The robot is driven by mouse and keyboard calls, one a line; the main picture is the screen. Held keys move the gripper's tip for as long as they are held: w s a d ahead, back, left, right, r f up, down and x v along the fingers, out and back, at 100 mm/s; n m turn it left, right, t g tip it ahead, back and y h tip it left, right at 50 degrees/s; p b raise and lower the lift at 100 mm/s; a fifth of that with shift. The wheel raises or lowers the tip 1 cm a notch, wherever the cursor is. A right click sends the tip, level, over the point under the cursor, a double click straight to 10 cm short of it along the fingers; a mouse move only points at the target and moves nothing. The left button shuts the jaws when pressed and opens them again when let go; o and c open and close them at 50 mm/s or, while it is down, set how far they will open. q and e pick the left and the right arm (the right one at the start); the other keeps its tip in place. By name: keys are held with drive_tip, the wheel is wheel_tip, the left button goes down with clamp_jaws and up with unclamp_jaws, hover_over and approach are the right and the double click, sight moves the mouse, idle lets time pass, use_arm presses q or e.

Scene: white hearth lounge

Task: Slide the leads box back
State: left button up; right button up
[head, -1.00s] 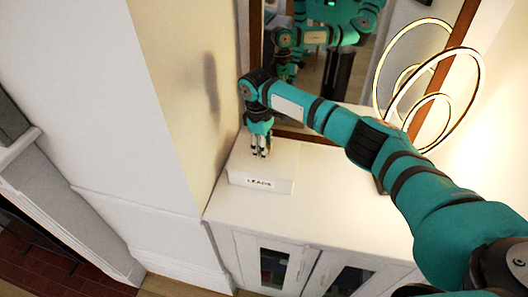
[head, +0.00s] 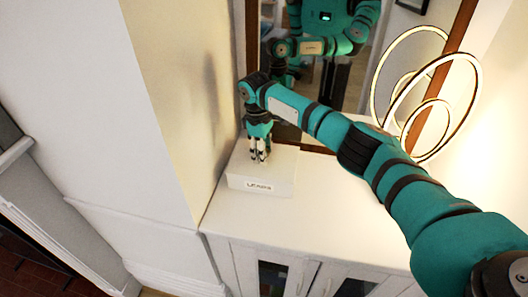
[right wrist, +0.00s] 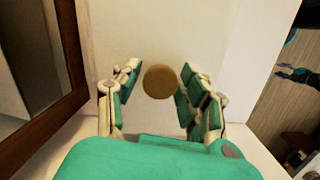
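The leads box (head: 280,182) is a white box with a dark-lettered label on its front. It sits on the white cabinet top, close to the wall on the left. My right gripper (head: 260,158) points down at the top of the box, near its back half. In the right wrist view its two fingers (right wrist: 158,88) are spread, with a round tan knob (right wrist: 160,81) between them. The right finger is very near the knob; I cannot tell if it touches. My left gripper is not in view.
The white cabinet top (head: 330,215) is clear to the right of the box. A wood-framed mirror (head: 408,40) stands behind and reflects me. A lamp of glowing rings (head: 447,100) stands at the back right. The wall (head: 185,120) closes off the left side.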

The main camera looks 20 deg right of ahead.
drive_tip(key=shift+o, duration=1)
